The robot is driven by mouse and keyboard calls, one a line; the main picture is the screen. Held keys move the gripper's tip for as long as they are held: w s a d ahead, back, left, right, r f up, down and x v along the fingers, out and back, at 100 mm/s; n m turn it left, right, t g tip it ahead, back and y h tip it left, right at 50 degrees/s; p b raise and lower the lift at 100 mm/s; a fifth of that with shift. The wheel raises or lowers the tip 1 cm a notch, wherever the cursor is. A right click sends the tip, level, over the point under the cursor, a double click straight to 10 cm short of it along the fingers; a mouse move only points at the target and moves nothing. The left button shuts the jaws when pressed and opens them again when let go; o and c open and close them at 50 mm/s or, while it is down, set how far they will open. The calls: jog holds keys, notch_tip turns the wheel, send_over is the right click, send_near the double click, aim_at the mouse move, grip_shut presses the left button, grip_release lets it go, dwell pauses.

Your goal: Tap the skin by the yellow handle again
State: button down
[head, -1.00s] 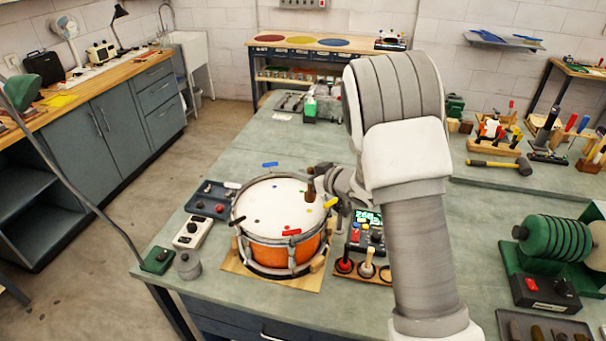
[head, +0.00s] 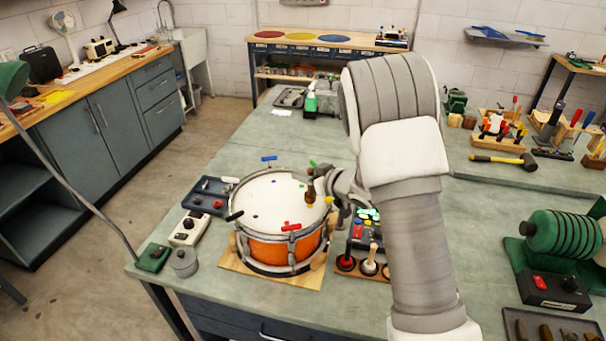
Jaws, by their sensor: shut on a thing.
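The drum (head: 275,249) has an orange shell and a pale skin (head: 270,195) with small coloured dots. It stands on a wooden board. Coloured handles sit around its rim: yellow (head: 329,200) at the right, red (head: 291,226) in front, blue (head: 269,158) at the back, green (head: 313,164) at the back right, black (head: 235,216) at the left. My gripper (head: 320,186) is over the drum's right edge, shut on a small brown tapper (head: 310,191). The tapper is upright over the skin, just left of the yellow handle. I cannot tell whether its tip touches the skin.
Right of the drum is a wooden rack (head: 346,264) of knobbed tools and a small control box. Left are a dark tray (head: 207,195), a white switch box (head: 189,228) and a grey pot (head: 184,262). A green ribbed machine (head: 562,238) stands far right. The bench behind is mostly clear.

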notch_tip(320, 180, down, 3)
jog(key=shift+r+b, duration=0.15)
jog(key=shift+b, duration=0.5)
notch_tip(320, 180, up, 6)
jog(key=p, duration=0.4)
jog(key=shift+f, duration=0.2)
dwell(1.0)
